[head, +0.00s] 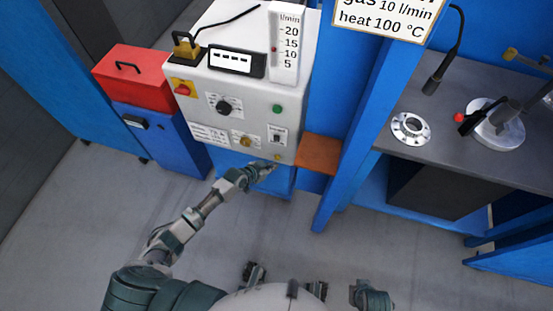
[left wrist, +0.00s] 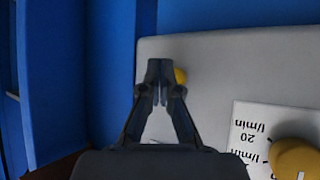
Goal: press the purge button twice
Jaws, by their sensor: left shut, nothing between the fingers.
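The small yellow button (head: 277,157), which I take for the purge button, sits near the lower edge of the white control panel (head: 262,95). My left gripper (head: 270,168) is shut and empty, just below and in front of that button. In the left wrist view, the shut fingertips (left wrist: 160,72) point at the panel, and the yellow button (left wrist: 181,76) shows just right of them, partly hidden. I cannot tell whether they touch it. My right gripper is not clearly in view.
A yellow knob (head: 242,141) sits left of the button and a switch (head: 277,138) above it. The panel also has a black dial (head: 224,105), a green button (head: 277,109) and a red-on-yellow button (head: 183,89). A brown ledge (head: 317,153) is close on the right.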

